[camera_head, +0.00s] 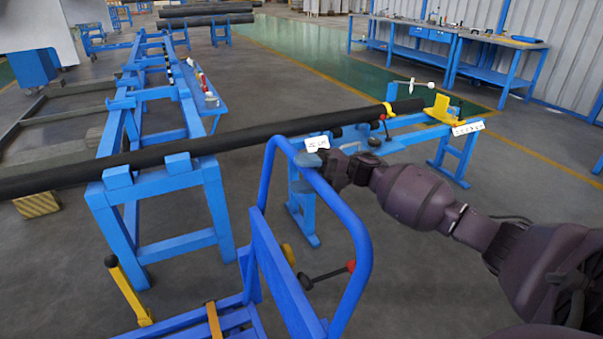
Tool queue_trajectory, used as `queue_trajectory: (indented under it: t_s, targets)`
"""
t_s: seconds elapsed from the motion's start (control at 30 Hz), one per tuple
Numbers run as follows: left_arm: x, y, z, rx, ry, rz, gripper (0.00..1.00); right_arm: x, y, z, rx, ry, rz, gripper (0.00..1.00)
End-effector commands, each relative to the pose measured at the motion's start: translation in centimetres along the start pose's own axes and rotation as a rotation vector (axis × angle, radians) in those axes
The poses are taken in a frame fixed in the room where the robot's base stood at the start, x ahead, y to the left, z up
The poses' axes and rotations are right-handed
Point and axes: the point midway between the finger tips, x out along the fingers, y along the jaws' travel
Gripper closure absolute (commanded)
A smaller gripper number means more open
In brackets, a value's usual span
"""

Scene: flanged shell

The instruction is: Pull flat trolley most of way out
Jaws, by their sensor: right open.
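The flat trolley (262,258) stands at the bottom middle, close to me, with a blue tubular push handle (362,255) rising at its near end. Part of its slatted deck is cut off by the bottom edge. My right arm comes in from the right, and my right gripper (312,162) is open at the upper part of the handle. The fingers are small and partly hidden against the handle and the blue stand behind, so I cannot tell whether they touch or straddle the tube. My left gripper is not in view.
A long black pipe (240,137) lies across a blue support frame (165,180) and a blue bench (410,135) just behind the trolley. A yellow post (130,290) stands at lower left. Workbenches (450,50) line the back right wall. Floor at right is clear.

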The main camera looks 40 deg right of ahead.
Motion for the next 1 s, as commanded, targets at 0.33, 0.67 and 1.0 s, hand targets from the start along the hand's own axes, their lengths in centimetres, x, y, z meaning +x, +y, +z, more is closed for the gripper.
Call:
queue_trajectory:
  t_s: [0.33,0.67,1.0]
  targets:
    - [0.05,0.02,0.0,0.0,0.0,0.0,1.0,0.44,-0.01,0.0,0.001,0.0,0.0,0.46]
    - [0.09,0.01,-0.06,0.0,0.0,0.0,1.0,0.4,0.0,0.0,0.0,0.0,0.0,0.93]
    - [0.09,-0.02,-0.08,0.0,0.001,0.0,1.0,0.38,0.01,0.01,0.0,0.0,0.0,1.0]
